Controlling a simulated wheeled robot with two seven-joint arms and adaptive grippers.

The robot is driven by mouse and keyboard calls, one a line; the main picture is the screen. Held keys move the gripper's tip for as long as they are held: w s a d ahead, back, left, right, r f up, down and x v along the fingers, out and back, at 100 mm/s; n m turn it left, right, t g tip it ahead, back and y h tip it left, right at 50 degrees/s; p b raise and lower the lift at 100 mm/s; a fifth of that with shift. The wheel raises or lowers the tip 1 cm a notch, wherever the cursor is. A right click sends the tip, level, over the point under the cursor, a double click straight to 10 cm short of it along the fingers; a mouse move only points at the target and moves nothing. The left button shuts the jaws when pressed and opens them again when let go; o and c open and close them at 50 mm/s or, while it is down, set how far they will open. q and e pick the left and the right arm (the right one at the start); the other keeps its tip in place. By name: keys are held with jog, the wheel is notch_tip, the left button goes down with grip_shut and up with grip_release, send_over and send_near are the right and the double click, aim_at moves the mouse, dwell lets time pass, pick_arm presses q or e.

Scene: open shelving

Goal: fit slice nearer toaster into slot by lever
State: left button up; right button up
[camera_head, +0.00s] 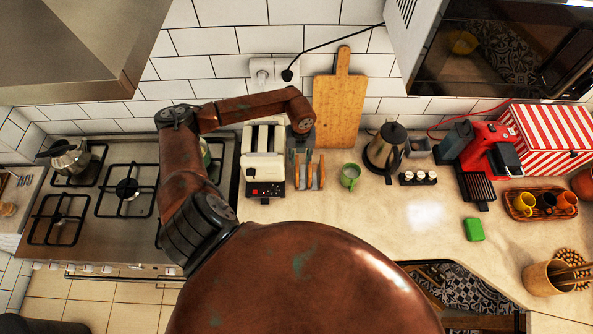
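The cream toaster (265,168) stands on the counter right of the stove, its two long dark slots facing up. Its front panel with a red button and knobs faces me. Just right of it stands a small rack (307,183) with thin upright brown pieces that look like bread slices; they are too small to tell apart well. My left arm arches over from the left, and its gripper (303,137) is at the toaster's back right, above and behind the rack. Its fingers are small and dark, and whether they hold anything cannot be seen. My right gripper is out of view.
A green mug (350,176) and a kettle (386,149) stand right of the rack. A wooden board (339,110) leans on the wall behind. The gas stove (125,195) is at left. The counter is clear in front of the kettle, left of a green block (473,229).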

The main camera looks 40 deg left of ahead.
aim_at(297, 164)
pick_arm(q)
jog(key=f, duration=0.1)
jog(key=f+p, duration=0.1)
jog(key=f, duration=0.1)
jog(key=a+f+p, duration=0.1)
jog(key=f, duration=0.1)
jog(key=shift+s+f, duration=0.15)
jog(key=shift+s, duration=0.1)
jog(key=shift+a+f, duration=0.1)
jog(key=shift+f, duration=0.25)
jog(key=shift+w+f, duration=0.1)
jog(key=shift+f, duration=0.05)
grip_shut()
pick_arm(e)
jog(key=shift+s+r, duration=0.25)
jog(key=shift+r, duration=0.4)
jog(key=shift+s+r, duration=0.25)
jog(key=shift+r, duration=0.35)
